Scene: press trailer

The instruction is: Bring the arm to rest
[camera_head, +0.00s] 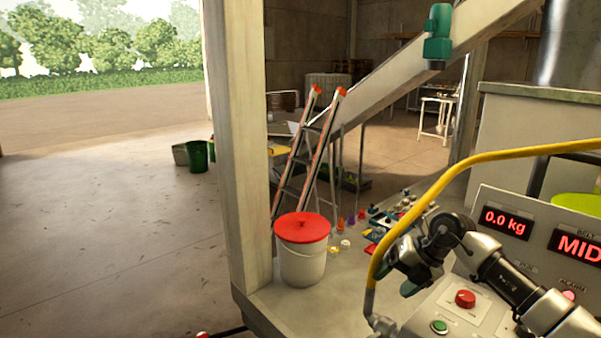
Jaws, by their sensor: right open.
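My right arm comes in from the lower right of the head view, in front of a control panel (480,308). Its gripper (398,278) points down and left, next to the panel's left edge. The gripper is open, and I see nothing between its fingers. The fingertips are small and partly dark in this view. My left gripper is not in view.
The panel has a red button (465,299), a green button (439,327) and a "0.0 kg" display (506,223). A white bucket with a red lid (302,262) stands left, before a stepladder (291,172).

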